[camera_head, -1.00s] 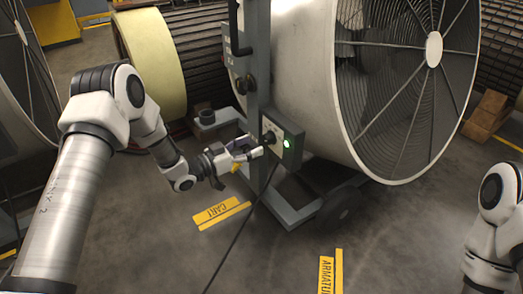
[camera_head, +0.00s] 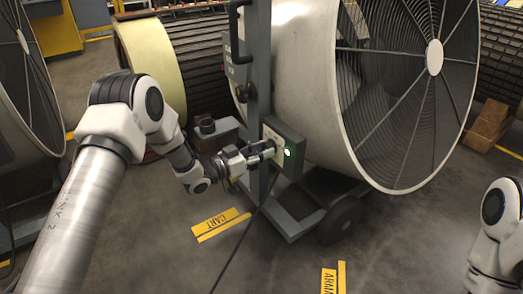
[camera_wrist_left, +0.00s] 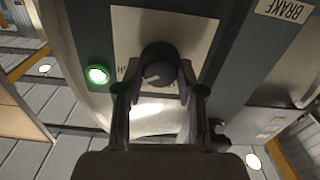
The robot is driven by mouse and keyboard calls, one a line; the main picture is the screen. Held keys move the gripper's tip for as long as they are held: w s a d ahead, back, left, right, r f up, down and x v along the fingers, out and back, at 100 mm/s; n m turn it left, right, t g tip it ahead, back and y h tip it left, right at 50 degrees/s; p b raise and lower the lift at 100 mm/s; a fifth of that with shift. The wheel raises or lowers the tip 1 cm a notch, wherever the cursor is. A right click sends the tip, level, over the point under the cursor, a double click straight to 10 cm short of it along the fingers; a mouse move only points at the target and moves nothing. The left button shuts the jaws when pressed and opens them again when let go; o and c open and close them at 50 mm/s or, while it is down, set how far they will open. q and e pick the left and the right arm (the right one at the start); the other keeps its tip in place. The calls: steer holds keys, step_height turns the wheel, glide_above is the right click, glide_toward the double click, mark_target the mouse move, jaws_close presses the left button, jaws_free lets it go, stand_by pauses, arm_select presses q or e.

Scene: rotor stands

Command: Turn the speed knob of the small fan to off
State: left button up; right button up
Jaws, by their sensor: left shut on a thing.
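The small fan (camera_head: 305,90) is a large pale drum with a wire grille on a grey wheeled cart. Its control box (camera_head: 292,140) is on the cart's upright and carries a lit green lamp (camera_head: 287,152). In the left wrist view the dark round speed knob (camera_wrist_left: 160,65) sits on a pale plate, with the green lamp (camera_wrist_left: 98,74) to its left. My left gripper (camera_head: 270,149) is at the box, and its fingers (camera_wrist_left: 158,98) are shut on the knob from both sides. The plate's lettering is mostly hidden. My right arm shows at the right edge; its gripper is out of view.
A dark cable (camera_head: 240,240) runs down from the box across the floor. Yellow floor labels (camera_head: 220,224) lie in front of the cart. Another fan (camera_head: 25,90) stands at the far left. A brown block (camera_head: 488,125) lies at the right. The floor in front is open.

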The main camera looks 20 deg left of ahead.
arm_select(q)
steer(key=shift+r+n+p, duration=0.2)
steer(key=shift+n+p, duration=0.6)
steer(key=shift+p, duration=0.35)
steer(key=n+p, duration=0.5)
steer(key=n, duration=0.1)
steer(key=n+p, duration=0.2)
steer(key=n, duration=0.1)
steer(key=shift+f+n, duration=0.1)
steer(key=shift+n, duration=0.3)
steer(key=n+p, duration=0.1)
steer(key=n, duration=0.1)
steer(key=shift+n, duration=0.3)
steer(key=n, duration=0.3)
steer(key=shift+f+n+p, duration=0.1)
steer(key=shift+n+p, duration=0.2)
steer(key=n, duration=0.6)
steer(key=shift+p, duration=0.3)
